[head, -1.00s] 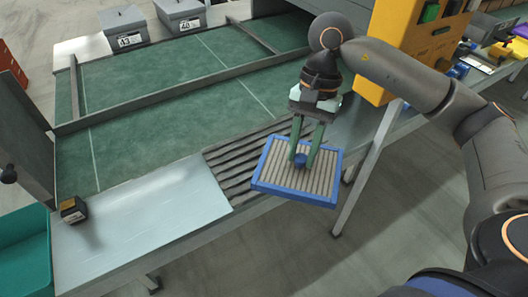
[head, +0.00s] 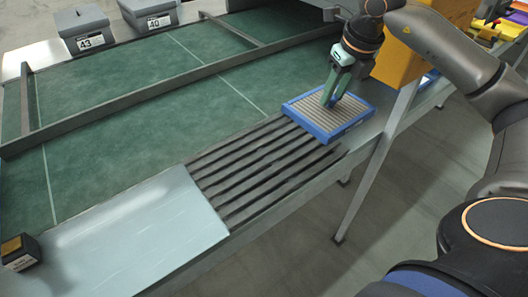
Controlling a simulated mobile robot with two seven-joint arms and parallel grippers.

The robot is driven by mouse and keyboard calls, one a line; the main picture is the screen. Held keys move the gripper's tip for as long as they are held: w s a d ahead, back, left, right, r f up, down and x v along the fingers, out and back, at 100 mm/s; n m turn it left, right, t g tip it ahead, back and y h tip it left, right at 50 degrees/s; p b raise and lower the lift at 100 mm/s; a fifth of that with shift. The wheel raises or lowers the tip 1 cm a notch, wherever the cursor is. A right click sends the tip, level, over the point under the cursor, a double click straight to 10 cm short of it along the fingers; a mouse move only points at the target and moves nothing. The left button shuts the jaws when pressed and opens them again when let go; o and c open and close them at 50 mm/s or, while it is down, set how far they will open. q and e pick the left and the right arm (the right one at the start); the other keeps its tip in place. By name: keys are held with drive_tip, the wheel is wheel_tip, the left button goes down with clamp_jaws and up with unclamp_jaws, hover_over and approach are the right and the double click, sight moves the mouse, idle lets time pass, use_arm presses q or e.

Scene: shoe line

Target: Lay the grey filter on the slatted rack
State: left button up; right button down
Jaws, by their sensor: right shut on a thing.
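The grey filter (head: 350,110) is a flat square panel with grey-beige pleats in a blue frame. My right gripper (head: 328,101) is shut on it from above, its green fingers reaching down to the middle of the panel. The slatted rack (head: 255,172), a row of dark parallel slats, lies on the bench to the left of and nearer than the filter. The filter's near left corner overlaps the rack's far right end in the picture. I cannot tell whether they touch. The visible slats are bare. My left gripper is not in view.
A pale smooth plate (head: 150,240) adjoins the rack on the left, with a small black and yellow box (head: 20,252) at its left end. A green belt (head: 120,120) lies behind. A yellow housing (head: 425,45) stands right of the filter. Grey bins (head: 82,28) stand at the back.

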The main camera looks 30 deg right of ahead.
sight(290, 108)
drive_tip(key=w+a+f, duration=0.1)
drive_tip(key=a, duration=0.1)
drive_tip(key=w+a+f, duration=0.1)
drive_tip(key=w+a, duration=0.1)
drive_tip(key=a, duration=0.1)
drive_tip(key=w+a+f, duration=0.1)
drive_tip(key=a+f, duration=0.1)
drive_tip(key=a, duration=0.1)
drive_tip(key=shift+w, duration=0.2)
drive_tip(key=a+f, duration=0.1)
drive_tip(key=f, duration=0.1)
drive_tip(key=w+a+f, duration=0.2)
drive_tip(key=f, duration=0.1)
drive_tip(key=shift+w+a+f, duration=0.1)
drive_tip(key=shift+a+f, duration=0.2)
drive_tip(key=shift+a, duration=0.05)
wheel_tip(290, 108, down, 2)
drive_tip(key=shift+a+f, duration=0.15)
drive_tip(key=shift+f, duration=0.1)
drive_tip(key=shift+w+f, duration=0.1)
drive_tip(key=shift+f, duration=0.3)
drive_tip(key=shift+f+b, duration=0.2)
drive_tip(key=shift+b, duration=0.2)
drive_tip(key=c, duration=0.6)
unclamp_jaws()
drive_tip(key=shift+r, duration=0.1)
